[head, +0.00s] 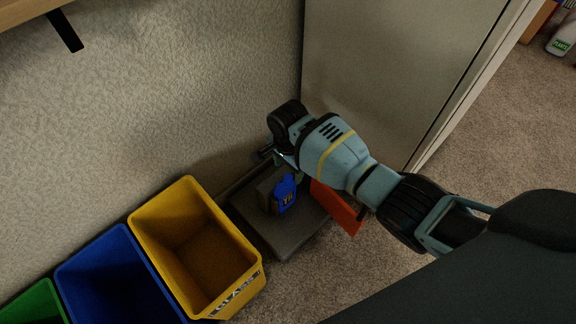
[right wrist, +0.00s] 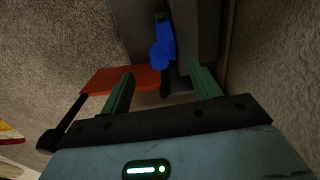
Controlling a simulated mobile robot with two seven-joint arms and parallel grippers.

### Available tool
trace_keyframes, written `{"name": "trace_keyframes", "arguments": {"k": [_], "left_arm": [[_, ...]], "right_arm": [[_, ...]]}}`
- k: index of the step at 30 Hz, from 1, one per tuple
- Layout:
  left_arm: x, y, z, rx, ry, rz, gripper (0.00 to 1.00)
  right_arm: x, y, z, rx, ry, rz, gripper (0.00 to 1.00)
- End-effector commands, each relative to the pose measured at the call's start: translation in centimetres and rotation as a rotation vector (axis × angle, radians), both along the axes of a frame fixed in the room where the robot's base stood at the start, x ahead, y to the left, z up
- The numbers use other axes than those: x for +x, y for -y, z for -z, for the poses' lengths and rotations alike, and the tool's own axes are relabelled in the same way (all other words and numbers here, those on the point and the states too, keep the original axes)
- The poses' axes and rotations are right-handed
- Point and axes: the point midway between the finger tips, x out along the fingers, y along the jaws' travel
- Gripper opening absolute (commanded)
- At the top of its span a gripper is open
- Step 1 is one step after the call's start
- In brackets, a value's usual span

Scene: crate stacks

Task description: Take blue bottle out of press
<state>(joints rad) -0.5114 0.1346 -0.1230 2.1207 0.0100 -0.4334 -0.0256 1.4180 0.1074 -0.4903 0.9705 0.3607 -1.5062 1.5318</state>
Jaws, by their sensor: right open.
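The blue bottle (head: 285,192), with dark lettering on it, is in the dark grey press (head: 275,238) on the floor against the wall. In the right wrist view the bottle (right wrist: 164,45) lies just beyond the fingertips, between dark grey parts of the press. My right gripper (right wrist: 162,82) is open, with its two green fingers apart and nothing held between them. In the head view my right arm hides part of the press, and the gripper (head: 299,178) is mostly hidden. An orange-red plate (head: 336,207) with a black handle is beside the bottle. My left gripper is not in view.
A yellow bin (head: 160,222) labelled glass, a blue bin (head: 92,262) and a green bin (head: 36,302) stand in a row left of the press. A pale cabinet (head: 385,60) stands behind. Carpet is clear in front of the press.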

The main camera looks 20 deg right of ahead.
Motion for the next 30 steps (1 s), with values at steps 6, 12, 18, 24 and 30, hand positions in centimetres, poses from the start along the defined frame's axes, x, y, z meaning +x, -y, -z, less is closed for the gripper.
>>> {"name": "trace_keyframes", "arguments": {"k": [6, 12, 18, 24, 30], "left_arm": [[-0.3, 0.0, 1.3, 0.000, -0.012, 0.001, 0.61], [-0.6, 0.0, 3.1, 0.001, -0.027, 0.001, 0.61], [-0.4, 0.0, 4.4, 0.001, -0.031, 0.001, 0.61], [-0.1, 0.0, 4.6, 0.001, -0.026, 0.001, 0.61], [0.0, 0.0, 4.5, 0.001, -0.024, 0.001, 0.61]], "right_arm": [[-0.1, 0.1, 2.2, -0.001, -0.003, 0.001, 0.62], [-0.1, 0.1, 5.1, -0.003, -0.004, 0.001, 0.62], [0.0, 0.1, 7.3, -0.002, -0.002, 0.000, 0.62], [0.0, 0.1, 7.7, -0.001, -0.001, 0.000, 0.62], [0.0, 0.1, 7.6, -0.001, -0.001, 0.000, 0.57]]}}
